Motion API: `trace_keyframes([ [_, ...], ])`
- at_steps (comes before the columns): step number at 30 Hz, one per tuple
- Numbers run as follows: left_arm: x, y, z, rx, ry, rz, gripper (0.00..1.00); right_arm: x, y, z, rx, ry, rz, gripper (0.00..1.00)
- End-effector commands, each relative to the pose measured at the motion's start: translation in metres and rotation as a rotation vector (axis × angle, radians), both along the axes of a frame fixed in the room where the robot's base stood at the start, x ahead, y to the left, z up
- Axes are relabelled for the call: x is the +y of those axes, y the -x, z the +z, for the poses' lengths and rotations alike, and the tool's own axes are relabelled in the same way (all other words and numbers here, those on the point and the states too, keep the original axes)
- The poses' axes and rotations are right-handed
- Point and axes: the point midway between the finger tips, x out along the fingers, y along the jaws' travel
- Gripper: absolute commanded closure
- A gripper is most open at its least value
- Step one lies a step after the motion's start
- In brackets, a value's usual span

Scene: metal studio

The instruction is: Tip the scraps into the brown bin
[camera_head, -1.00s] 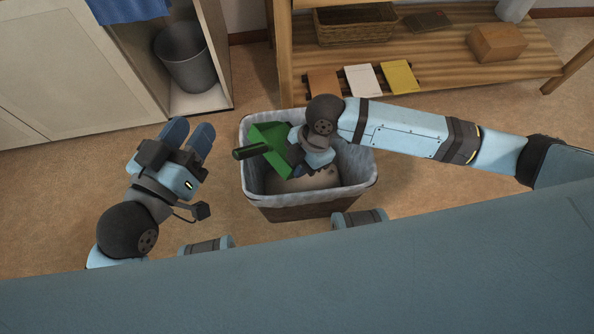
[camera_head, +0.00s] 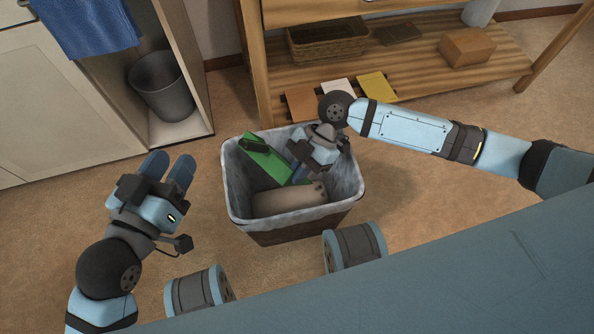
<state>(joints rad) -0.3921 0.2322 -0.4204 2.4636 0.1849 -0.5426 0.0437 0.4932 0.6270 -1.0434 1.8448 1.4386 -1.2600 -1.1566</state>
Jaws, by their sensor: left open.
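The brown bin (camera_head: 228,200) stands on the floor in the middle, with a pale liner folded over its rim. A green dustpan-like scoop (camera_head: 268,160) with a dark green handle is tilted inside the bin's mouth. My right gripper (camera_head: 298,173) reaches in from the right, over the bin, and appears shut on the scoop's right side; its fingertips are partly hidden. A beige, rounded object (camera_head: 288,199) lies inside the bin at the near side. I cannot make out separate loose scraps. My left gripper (camera_head: 168,171) is open and empty, left of the bin.
A grey wastebasket (camera_head: 162,88) stands in an open cabinet at the upper left, near a blue towel (camera_head: 85,22). A wooden shelf (camera_head: 420,80) behind the bin holds a wicker basket (camera_head: 327,42) and a cardboard box (camera_head: 467,47). Floor right of the bin is clear.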

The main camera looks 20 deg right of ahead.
Motion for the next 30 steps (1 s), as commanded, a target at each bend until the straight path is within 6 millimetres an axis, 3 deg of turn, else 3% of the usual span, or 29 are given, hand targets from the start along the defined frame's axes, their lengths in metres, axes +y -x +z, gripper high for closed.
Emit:
trace_keyframes([
  [5, 0.000, 0.000, 0.015, 0.002, -0.001, 0.000, 0.57, 0.000, 0.000, 0.015, -0.001, 0.000, 0.001, 1.00],
  [10, 0.000, 0.000, 0.012, -0.005, 0.001, 0.000, 0.57, 0.000, 0.000, 0.001, 0.000, 0.000, 0.000, 1.00],
  [15, 0.000, 0.000, 0.027, -0.003, -0.001, 0.000, 0.57, 0.001, 0.000, 0.014, -0.001, 0.000, 0.001, 1.00],
  [19, 0.000, 0.000, 0.019, -0.002, -0.001, 0.000, 0.57, 0.001, 0.000, -0.001, 0.000, 0.000, 0.000, 1.00],
  [30, 0.000, 0.000, 0.020, -0.001, 0.000, 0.000, 0.57, 0.000, 0.000, 0.000, -0.001, 0.001, 0.001, 1.00],
])
